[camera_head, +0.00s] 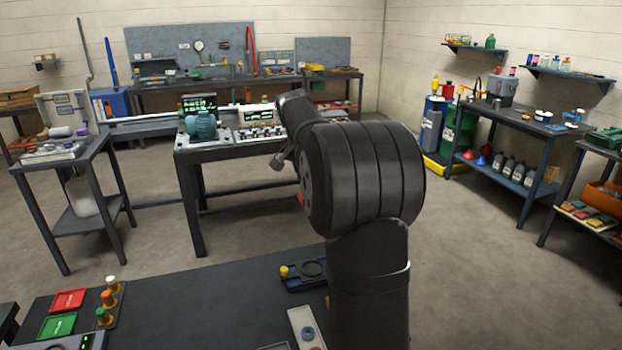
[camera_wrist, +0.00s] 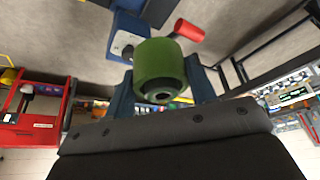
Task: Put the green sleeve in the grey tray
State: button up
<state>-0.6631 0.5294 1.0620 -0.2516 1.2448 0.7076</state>
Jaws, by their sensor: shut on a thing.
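The green sleeve (camera_wrist: 158,66) is a short, thick green cylinder with a dark bore facing the wrist camera. My gripper (camera_wrist: 162,88) has its blue fingers on both sides of the sleeve and is shut on it. In the head view my dark arm fills the middle, and neither the fingers nor the sleeve can be made out. A pale grey tray (camera_head: 298,320) with a blue ring and a red ring lies on the dark front table, partly hidden by my arm. A sliver of another grey edge (camera_head: 275,346) shows at the bottom. I cannot tell which is the named tray.
The dark front table (camera_head: 190,300) has a bare middle. Red (camera_head: 68,300) and green (camera_head: 57,326) plates and a stand of coloured knobs (camera_head: 108,297) are at its left. A dark blue fixture with a yellow knob (camera_head: 285,271) is near my arm. A motor (camera_head: 202,124) sits on the bench beyond.

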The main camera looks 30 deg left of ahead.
jog(key=shift+r, duration=0.3)
dwell(0.4)
jog(key=s+d+f+n+g+y, duration=0.15)
jog(key=s+d+f+n, duration=0.35)
jog(key=s+d+f, duration=0.5)
jog(key=s+d+f+n+y, duration=0.2)
jog(key=s+d+f+n, duration=0.35)
jog(key=s+f, duration=0.9)
jog(key=shift+m, duration=0.75)
jog(key=s+a+f, duration=0.1)
jog(key=s+a, duration=0.1)
jog(key=a, duration=0.1)
jog(key=s+a+f, duration=0.1)
jog(key=a, duration=0.2)
jog(key=s+a+f, duration=0.2)
jog(key=a, duration=0.1)
jog(key=shift+s+a+f, duration=0.1)
jog(key=shift+s+a, duration=0.25)
jog(key=shift+a, duration=0.05)
jog(key=shift+f, duration=2.05)
jog(key=shift+f, duration=0.1)
